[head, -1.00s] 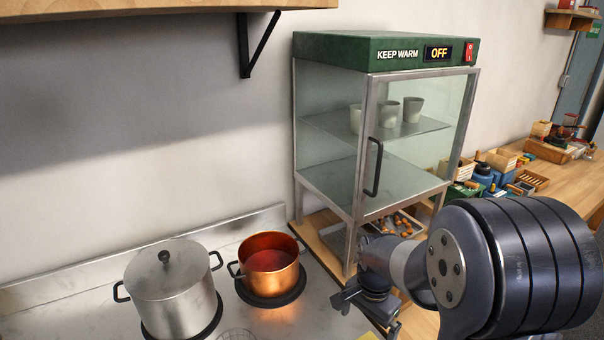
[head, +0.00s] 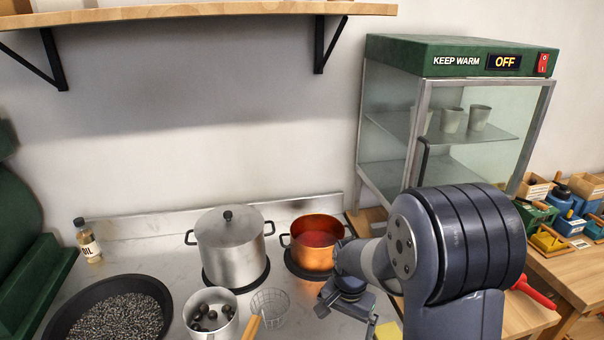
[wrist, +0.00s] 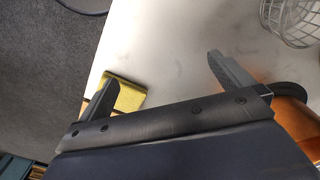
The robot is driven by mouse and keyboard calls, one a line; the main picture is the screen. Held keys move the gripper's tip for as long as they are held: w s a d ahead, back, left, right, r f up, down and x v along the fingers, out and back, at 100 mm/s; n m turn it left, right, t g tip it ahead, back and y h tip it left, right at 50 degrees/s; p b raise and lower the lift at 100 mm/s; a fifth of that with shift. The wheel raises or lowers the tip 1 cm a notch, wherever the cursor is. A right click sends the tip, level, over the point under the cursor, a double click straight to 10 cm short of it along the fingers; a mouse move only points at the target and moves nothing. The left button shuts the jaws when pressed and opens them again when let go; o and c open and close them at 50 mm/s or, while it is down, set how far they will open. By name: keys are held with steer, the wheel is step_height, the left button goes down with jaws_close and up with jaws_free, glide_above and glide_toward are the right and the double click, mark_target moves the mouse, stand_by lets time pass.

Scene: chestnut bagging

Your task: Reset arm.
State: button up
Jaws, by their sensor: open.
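My gripper (head: 340,298) hangs over the counter just right of and in front of the copper pot (head: 310,257) in the head view. In the wrist view its two fingers (wrist: 160,76) are spread wide with nothing between them. A yellow block or sponge (wrist: 126,94) lies below, close to the left finger. The copper pot (wrist: 294,124) is partly hidden behind the right finger and gripper body.
The glass warming cabinet (head: 458,56), reading OFF, stands behind my arm. A wooden shelf (head: 200,17) juts overhead.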

steer(key=shift+w+f+b, duration=0.2)
steer(key=shift+f+b, duration=0.2)
steer(key=shift+f, duration=0.7)
steer(key=shift+s+f, duration=0.1)
steer(key=shift+f, duration=0.05)
